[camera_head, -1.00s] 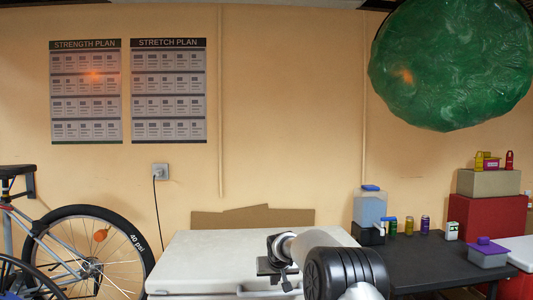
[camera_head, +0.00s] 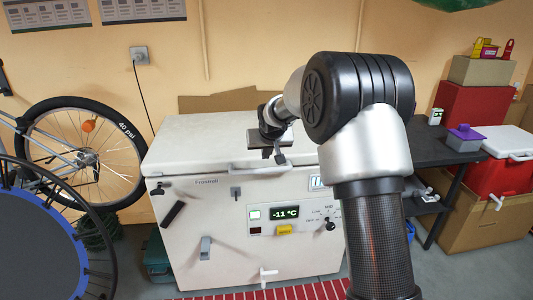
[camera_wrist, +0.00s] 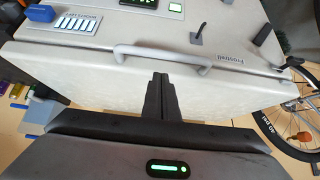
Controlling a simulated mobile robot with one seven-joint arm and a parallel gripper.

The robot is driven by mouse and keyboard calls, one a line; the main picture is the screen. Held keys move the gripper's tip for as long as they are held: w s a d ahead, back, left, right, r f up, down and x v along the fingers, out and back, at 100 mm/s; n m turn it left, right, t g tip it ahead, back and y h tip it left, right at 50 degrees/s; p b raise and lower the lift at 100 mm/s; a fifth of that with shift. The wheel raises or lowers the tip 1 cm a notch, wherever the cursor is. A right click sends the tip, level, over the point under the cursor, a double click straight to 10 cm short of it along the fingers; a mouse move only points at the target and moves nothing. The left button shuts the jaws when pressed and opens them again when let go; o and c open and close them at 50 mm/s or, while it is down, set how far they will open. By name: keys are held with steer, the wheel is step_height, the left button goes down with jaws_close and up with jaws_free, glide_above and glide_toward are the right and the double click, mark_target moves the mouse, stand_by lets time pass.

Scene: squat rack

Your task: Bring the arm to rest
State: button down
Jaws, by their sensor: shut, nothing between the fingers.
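My gripper (camera_head: 281,158) is at the end of my arm, above the front part of the white chest freezer's lid (camera_head: 205,138). Its fingers (camera_wrist: 160,97) are shut with nothing between them, and in the wrist view they point toward the lid's handle (camera_wrist: 165,54). The lid is closed. In the head view my arm hides the right part of the freezer (camera_head: 200,225). Whether the fingertips touch the lid cannot be told.
A bicycle wheel (camera_head: 137,170) and a round blue trampoline (camera_head: 35,240) are at the left. A black table (camera_head: 440,150) with a purple-lidded box (camera_head: 464,140) stands at the right, beside a red cooler (camera_head: 505,155). A red striped mat (camera_head: 290,291) lies in front.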

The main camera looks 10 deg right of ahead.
steer(key=s+d+r, duration=0.1)
steer(key=s+r, duration=0.5)
steer(key=s, duration=0.4)
steer(key=s+d+r, duration=0.1)
steer(key=s+r, duration=0.5)
steer(key=s, duration=0.4)
steer(key=s+f+g, duration=0.2)
steer(key=s, duration=2.4)
step_height(320, 180, up, 22)
steer(key=p, duration=2.1)
steer(key=shift+d, duration=0.4)
